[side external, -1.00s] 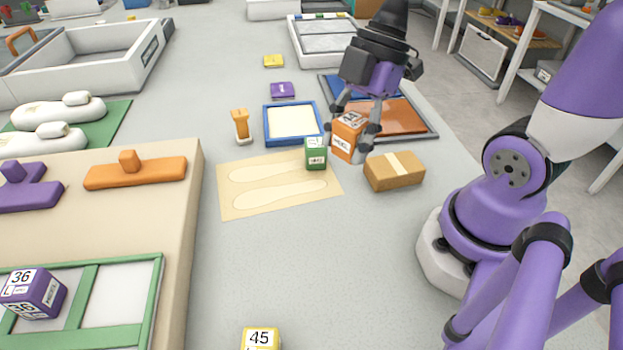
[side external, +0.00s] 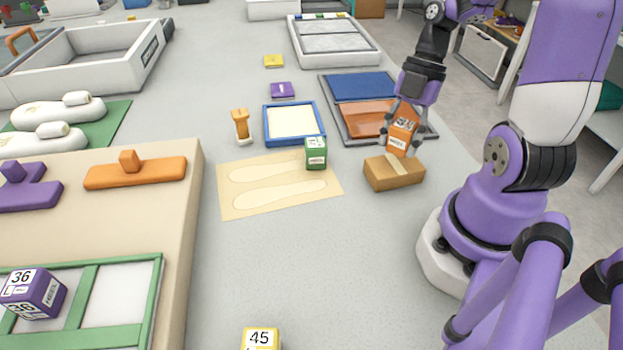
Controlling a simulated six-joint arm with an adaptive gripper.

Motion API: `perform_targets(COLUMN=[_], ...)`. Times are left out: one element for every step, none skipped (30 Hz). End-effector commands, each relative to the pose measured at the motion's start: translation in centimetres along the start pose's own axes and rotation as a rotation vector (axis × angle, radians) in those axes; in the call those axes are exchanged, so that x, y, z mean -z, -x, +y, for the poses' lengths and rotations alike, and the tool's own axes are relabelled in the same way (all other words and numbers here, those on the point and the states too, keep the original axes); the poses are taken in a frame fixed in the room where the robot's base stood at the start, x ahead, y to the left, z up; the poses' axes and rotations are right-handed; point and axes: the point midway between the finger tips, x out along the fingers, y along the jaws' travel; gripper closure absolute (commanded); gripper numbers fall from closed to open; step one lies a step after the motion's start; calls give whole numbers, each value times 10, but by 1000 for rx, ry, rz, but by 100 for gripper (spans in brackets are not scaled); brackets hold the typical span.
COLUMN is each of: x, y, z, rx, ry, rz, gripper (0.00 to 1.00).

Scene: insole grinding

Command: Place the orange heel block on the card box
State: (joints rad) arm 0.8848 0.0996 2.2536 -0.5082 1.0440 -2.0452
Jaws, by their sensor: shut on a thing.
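The orange heel block (side external: 402,132) has a white label and is tilted in my gripper (side external: 404,122), whose fingers are shut on its two sides. The card box (side external: 394,173) is brown with a paler tape strip and lies on the grey table. The block is over the back right part of the box's top in the picture. Its lower edge looks close to the box top; I cannot tell whether they touch.
A green block (side external: 316,154) stands on a tan sheet with insole outlines (side external: 240,206), left of the box. Behind the box is a grey tray with blue and orange panels (side external: 350,125). A blue-framed tray (side external: 267,128) stands further left. The table in front of the box is clear.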

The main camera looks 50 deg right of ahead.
Motion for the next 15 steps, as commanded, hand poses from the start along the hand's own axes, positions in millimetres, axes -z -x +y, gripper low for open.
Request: perform_targets(x=[-2,-4,-6,-8,-9,-10,-11,-11,-11,-11,-11,-11,-11,-11,-11], y=[-9,-14,-19,-23,-25,-27,-28,-28,-28,-28,-28,-28,-28,-28,-29], z=[-1,-1,-1,0,0,0,0,0,0,0,0,0,0,0,0], rx=[5,5,5,5,4,3,3,2,2,1,1,1,1,1,1], ry=[0,1,0,1,2,1,1,1,2,2,2,2,2,2,1], rz=[4,3,3,3,2,0,-1,-2,-3,-3,-3,-3,-3,-3,-2], gripper=[95,95,95,95,95,95,95,95,95,95,95,95,95,95,95])
